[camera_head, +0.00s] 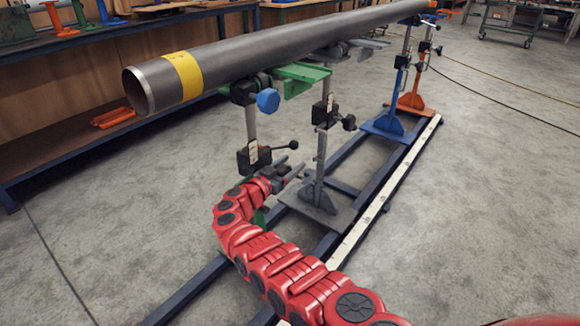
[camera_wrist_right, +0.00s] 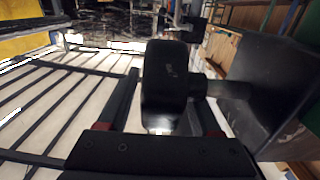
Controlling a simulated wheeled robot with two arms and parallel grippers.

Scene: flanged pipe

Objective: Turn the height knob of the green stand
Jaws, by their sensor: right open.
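The green stand (camera_head: 302,72) bears the front part of the grey pipe (camera_head: 235,62). A blue knob (camera_head: 268,100) sits under its top. My right gripper (camera_head: 291,168) is open just right of and below this block. In the right wrist view a dark rounded knob-like part (camera_wrist_right: 166,85) on a short shaft stands in front of my right gripper (camera_wrist_right: 163,112), between its fingers. Whether they touch it I cannot tell. My arm hides most of the stand's foot. My left gripper is out of view.
A grey stand (camera_head: 322,180), a blue stand (camera_head: 385,125) and an orange stand (camera_head: 411,100) follow along the floor rails (camera_head: 390,180). A workbench (camera_head: 100,140) runs along the left. The floor right of the rails is mostly clear, with a cable (camera_head: 500,110).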

